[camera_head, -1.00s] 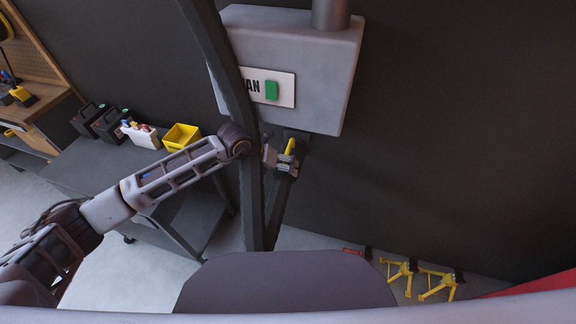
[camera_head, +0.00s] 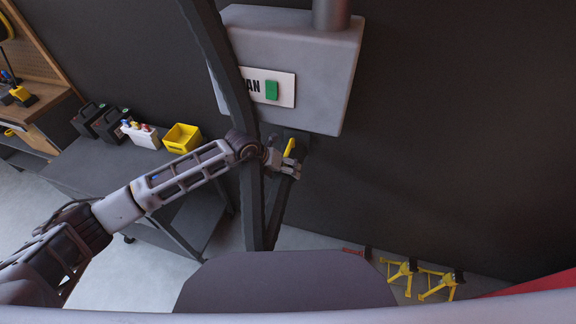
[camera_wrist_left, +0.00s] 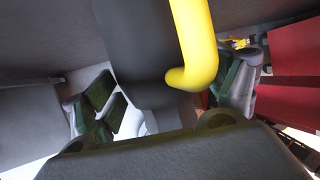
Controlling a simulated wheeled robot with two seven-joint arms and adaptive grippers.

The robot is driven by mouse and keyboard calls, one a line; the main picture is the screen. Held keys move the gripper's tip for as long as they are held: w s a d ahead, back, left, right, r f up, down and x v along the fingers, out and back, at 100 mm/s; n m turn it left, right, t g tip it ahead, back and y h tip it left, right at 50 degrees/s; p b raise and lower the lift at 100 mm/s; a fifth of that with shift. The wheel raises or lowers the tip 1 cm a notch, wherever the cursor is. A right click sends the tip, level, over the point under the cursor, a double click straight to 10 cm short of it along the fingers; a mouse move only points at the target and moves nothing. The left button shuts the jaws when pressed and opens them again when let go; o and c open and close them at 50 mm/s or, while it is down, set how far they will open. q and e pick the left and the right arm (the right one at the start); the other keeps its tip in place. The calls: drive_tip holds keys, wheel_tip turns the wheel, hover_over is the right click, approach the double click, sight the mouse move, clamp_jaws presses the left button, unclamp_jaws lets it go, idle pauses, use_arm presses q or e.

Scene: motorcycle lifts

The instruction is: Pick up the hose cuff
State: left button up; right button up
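The hose cuff is a dark, rounded piece (camera_wrist_left: 140,45) with a bent yellow handle (camera_wrist_left: 195,45) in the left wrist view. In the head view its yellow handle (camera_head: 289,148) shows just below the grey wall box; its dark body is mostly hidden by my gripper. My left gripper (camera_head: 287,166) is at the cuff. In the left wrist view its green-padded fingers (camera_wrist_left: 165,95) stand apart, one on each side of the cuff, with a gap visible on the left side. Whether either finger touches it is unclear. My right gripper is not in view.
The grey box (camera_head: 290,60) with a green button hangs above the cuff, and a dark post (camera_head: 250,190) stands beside it. A grey cart (camera_head: 85,170) carries batteries and a yellow bin (camera_head: 182,138). Yellow stands (camera_head: 436,284) sit on the floor at right.

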use_arm(q)
drive_tip(key=c, duration=0.7)
drive_tip(key=shift+a+f, duration=0.1)
drive_tip(key=shift+r, duration=0.2)
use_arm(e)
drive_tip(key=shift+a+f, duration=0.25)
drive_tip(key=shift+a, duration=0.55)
use_arm(q)
drive_tip(key=shift+s+a, duration=0.15)
drive_tip(key=shift+s, duration=0.35)
drive_tip(key=shift+s+a+r+b, duration=0.1)
drive_tip(key=shift+s+a+b, duration=0.5)
drive_tip(key=shift+s, duration=2.05)
drive_tip(key=shift+s+a, duration=1.1)
drive_tip(key=shift+s, duration=1.6)
drive_tip(key=shift+s+a+r+b, duration=0.1)
drive_tip(key=shift+s+a+b, duration=0.5)
drive_tip(key=shift+s, duration=2.05)
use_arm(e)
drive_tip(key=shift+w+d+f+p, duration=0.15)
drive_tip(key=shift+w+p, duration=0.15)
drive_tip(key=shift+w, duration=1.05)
use_arm(q)
drive_tip(key=shift+a, duration=0.25)
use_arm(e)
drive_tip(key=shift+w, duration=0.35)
